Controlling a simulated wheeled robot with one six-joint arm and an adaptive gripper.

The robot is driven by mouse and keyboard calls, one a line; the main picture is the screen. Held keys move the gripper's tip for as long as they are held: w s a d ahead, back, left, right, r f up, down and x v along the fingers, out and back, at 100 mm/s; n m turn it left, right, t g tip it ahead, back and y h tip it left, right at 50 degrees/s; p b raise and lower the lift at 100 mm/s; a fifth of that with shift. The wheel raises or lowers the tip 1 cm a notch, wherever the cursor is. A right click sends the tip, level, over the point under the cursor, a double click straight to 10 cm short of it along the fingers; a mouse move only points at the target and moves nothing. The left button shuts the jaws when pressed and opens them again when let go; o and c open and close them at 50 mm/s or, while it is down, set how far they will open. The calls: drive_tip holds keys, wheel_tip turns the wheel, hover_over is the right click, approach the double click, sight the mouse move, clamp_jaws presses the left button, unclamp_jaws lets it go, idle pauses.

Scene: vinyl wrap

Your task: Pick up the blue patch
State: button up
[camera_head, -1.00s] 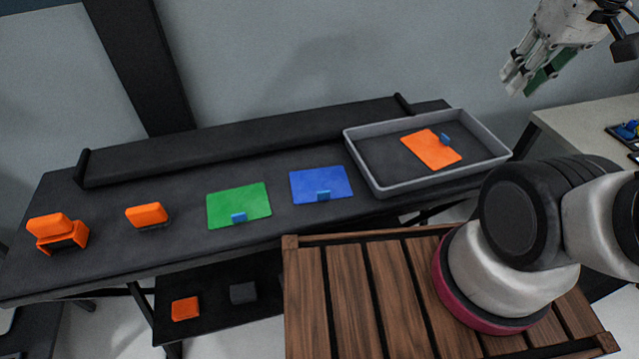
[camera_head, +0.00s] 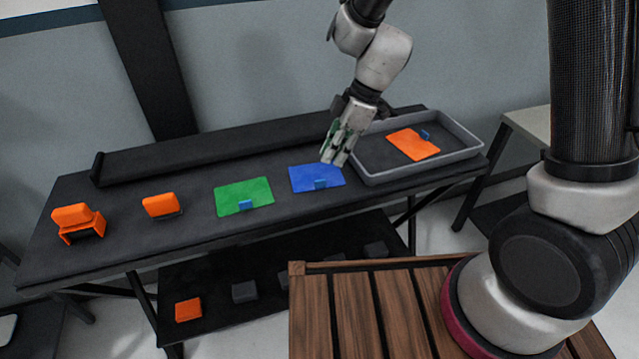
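The blue patch (camera_head: 308,179) lies flat on the dark table, with a small lighter blue tab (camera_head: 321,184) at its front edge. My gripper (camera_head: 337,161) points down at the right edge of the blue patch and overlaps its upper right corner in the picture. Its fingers look close together, and the gap between them is too small to tell. I cannot tell whether the fingers touch the patch or hover above it. Some green shows on the gripper body.
A green patch (camera_head: 243,197) lies to the left of the blue one. A grey tray (camera_head: 470,151) holding an orange patch (camera_head: 412,144) stands to the right. Two orange tools (camera_head: 161,205) (camera_head: 79,222) sit at the table's left. A dark roll (camera_head: 215,147) runs along the back.

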sight(322, 177)
drive_tip(key=a+f, duration=0.1)
drive_tip(key=f, duration=0.1)
drive_tip(key=a+f+n, duration=0.1)
drive_tip(key=f, duration=0.2)
drive_tip(key=a+f+n, duration=0.1)
drive_tip(key=f, duration=0.1)
drive_tip(key=shift+s+f, duration=0.15)
drive_tip(key=shift+s, duration=0.05)
drive_tip(key=shift+c, duration=0.2)
clamp_jaws()
